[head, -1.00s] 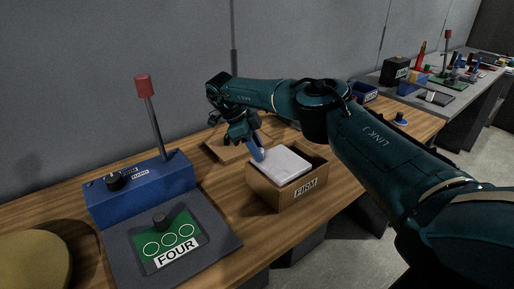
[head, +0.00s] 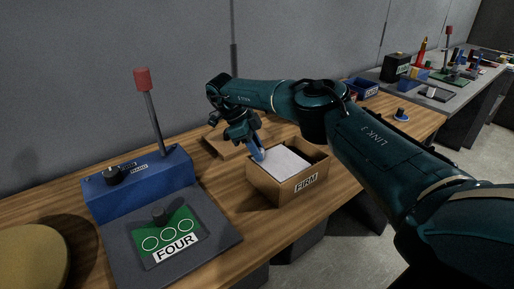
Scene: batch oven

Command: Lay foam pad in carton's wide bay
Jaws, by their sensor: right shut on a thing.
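The carton (head: 262,187) is an open brown box labelled FIRM on the wooden table. The white foam pad (head: 281,163) lies flat within the carton's opening, covering its left and middle part; a gap shows at the right. My right gripper (head: 258,154) reaches in from the back left, its blue fingers at the pad's left edge, shut on the pad. The fingertips and the bay floor are hidden. My left gripper is not in view.
A blue box with a red-topped lever (head: 140,178) and a dark panel with a green FOUR plate (head: 172,238) stand left of the carton. A flat brown board (head: 222,147) lies behind it. Another bench with several items (head: 463,92) is at the far right.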

